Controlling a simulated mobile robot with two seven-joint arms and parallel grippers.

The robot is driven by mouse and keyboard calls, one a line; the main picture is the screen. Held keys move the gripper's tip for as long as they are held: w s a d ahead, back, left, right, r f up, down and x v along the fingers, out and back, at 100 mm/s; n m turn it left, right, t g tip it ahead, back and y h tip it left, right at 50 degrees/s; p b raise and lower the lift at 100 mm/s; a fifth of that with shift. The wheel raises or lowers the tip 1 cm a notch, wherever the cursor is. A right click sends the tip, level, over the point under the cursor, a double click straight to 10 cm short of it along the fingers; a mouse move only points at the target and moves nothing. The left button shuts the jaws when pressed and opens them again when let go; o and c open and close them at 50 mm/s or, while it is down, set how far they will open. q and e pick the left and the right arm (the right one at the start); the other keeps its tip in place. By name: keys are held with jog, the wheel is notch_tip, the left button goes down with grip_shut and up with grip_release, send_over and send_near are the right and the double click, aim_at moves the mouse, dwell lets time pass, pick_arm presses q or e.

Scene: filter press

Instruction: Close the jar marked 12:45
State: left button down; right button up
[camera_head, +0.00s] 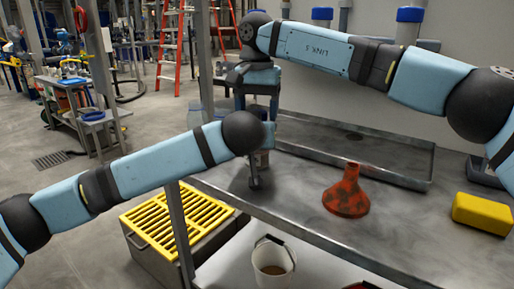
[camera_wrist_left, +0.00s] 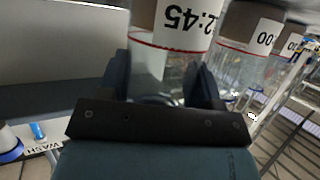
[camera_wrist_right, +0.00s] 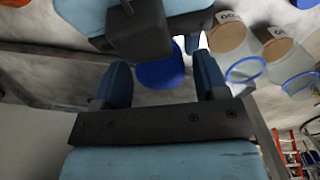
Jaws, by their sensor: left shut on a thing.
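The clear jar whose label shows "2:45" (camera_wrist_left: 180,22), with a red line and brown layer, stands between the fingers of my left gripper (camera_wrist_left: 160,82), which is shut on it. In the head view my left arm mostly hides it. A round blue lid (camera_wrist_right: 160,74) shows beyond the fingers of my right gripper (camera_wrist_right: 161,64). These fingers are apart, with a visible gap to the lid on the left. Whether the lid sits on the jar is hidden. In the head view my right gripper (camera_head: 258,98) is directly above my left one.
Other jars, one with an open blue rim (camera_wrist_right: 246,70), stand beside the held jar; another shows "00" (camera_wrist_left: 250,35). On the metal table are an orange funnel (camera_head: 346,192), a yellow block (camera_head: 483,213) and a shallow tray (camera_head: 400,178). A bucket (camera_head: 273,262) stands below.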

jog(key=c, duration=0.8)
jog(key=o, duration=1)
jog(key=shift+r, duration=2.3)
notch_tip(320, 180, up, 2)
jog(key=shift+a+r, duration=0.1)
jog(key=shift+r, duration=0.65)
